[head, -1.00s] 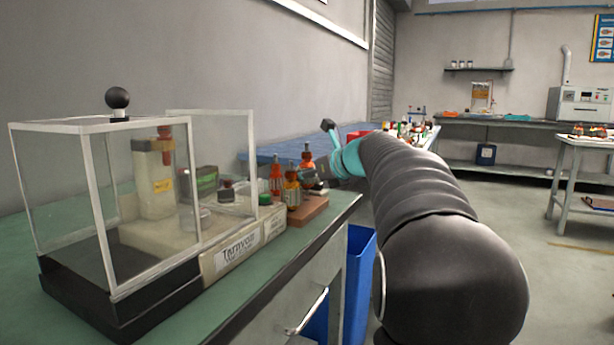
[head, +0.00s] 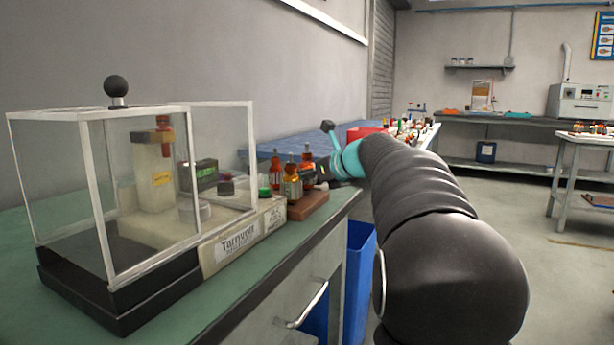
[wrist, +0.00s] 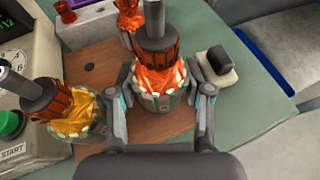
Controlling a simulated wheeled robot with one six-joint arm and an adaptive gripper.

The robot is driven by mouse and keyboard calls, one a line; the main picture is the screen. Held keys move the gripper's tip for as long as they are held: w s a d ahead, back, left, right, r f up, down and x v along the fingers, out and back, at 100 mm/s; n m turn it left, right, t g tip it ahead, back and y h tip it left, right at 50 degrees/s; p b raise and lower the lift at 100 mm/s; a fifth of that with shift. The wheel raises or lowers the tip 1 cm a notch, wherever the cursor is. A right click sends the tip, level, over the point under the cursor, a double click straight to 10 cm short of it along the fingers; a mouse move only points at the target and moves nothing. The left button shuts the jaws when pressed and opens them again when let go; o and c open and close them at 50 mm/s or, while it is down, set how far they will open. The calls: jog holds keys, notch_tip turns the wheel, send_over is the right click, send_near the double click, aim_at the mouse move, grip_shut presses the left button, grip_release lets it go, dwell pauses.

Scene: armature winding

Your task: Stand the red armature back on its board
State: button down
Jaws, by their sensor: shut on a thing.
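The red armature (wrist: 155,73) has a grey shaft, a red-brown collar and orange-red windings. It is upright between the two fingers of my gripper (wrist: 158,103), which is shut on it. In the head view the armature (head: 307,163) is at the right of the group, partly hidden by my gripper (head: 318,174). The brown board (wrist: 115,148) lies beneath it; I cannot tell whether its base touches the board. A second armature with yellow-orange windings (wrist: 70,103) stands on the board to the left. A third armature (wrist: 130,14) stands behind, partly cut off in the wrist view.
The winding machine with its green button (wrist: 9,124) is close on the left. A small black-and-white block (wrist: 218,66) sits just right of the gripper. A clear guard box (head: 60,190) covers the bench's left. The green bench edge (head: 310,240) is near the board (head: 310,206).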

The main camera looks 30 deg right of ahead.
aim_at(310, 161)
jog(key=shift+f+b, duration=0.3)
jog(key=shift+f, duration=0.2)
dwell(0.4)
jog(key=shift+c, duration=2)
grip_release()
jog(key=shift+r+p, duration=2.25)
jog(key=shift+p, duration=0.3)
